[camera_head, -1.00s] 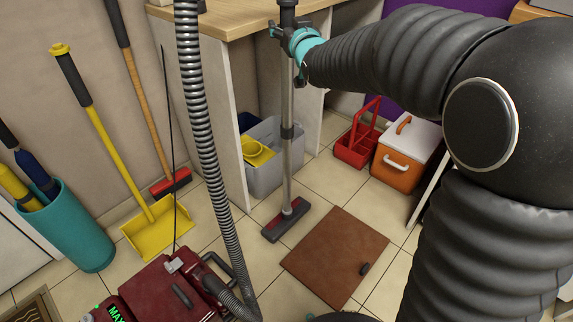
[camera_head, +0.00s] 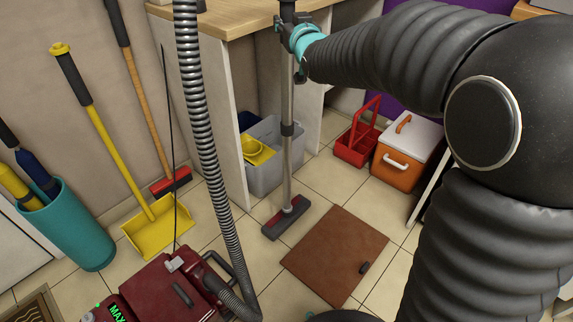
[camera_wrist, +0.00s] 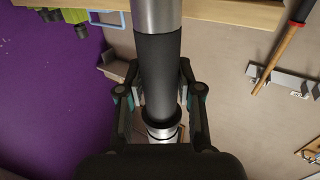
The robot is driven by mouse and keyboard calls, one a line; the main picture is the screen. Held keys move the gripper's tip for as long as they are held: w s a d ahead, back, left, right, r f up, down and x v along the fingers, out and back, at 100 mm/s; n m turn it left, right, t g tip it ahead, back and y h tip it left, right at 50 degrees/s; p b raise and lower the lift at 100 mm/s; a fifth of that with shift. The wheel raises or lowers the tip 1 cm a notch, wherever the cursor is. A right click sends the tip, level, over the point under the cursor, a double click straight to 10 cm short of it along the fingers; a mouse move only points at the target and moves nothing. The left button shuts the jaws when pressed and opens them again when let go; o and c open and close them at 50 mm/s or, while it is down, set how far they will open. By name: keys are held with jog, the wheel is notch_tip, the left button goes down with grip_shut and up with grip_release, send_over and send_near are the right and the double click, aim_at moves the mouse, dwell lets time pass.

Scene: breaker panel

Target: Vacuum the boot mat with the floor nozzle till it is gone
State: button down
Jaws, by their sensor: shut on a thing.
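My gripper (camera_head: 288,32) is shut on the dark grip of the vacuum wand (camera_head: 288,100), also seen between the fingers in the wrist view (camera_wrist: 158,65). The wand stands nearly upright. Its dark and red floor nozzle (camera_head: 286,218) is at floor level on the tiles, beside the upper left edge of a flat brown square (camera_head: 335,255) with a small dark handle-like piece. I cannot tell whether this square is the boot mat or a floor hatch. A dark-bordered mat (camera_head: 30,306) shows partly at the bottom left corner.
The red vacuum body (camera_head: 170,290) and its ribbed hose (camera_head: 205,120) stand left of the nozzle. A grey bin (camera_head: 265,175), red caddy (camera_head: 355,148) and orange cooler (camera_head: 397,165) are behind. A yellow dustpan (camera_head: 158,232) and teal bin (camera_head: 75,235) stand left.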

aim_at(289, 4)
jog(key=shift+r+p, duration=0.85)
jog(key=shift+r, duration=1.4)
jog(key=shift+s, duration=0.15)
jog(key=shift+b+v, duration=1.4)
jog(key=shift+v, duration=1.25)
jog(key=b+v, duration=0.2)
jog(key=v, duration=0.6)
jog(key=shift+s+a, duration=0.3)
jog(key=shift+s, duration=0.05)
jog(key=shift+r, duration=0.15)
notch_tip(289, 4, up, 5)
jog(key=p, duration=0.3)
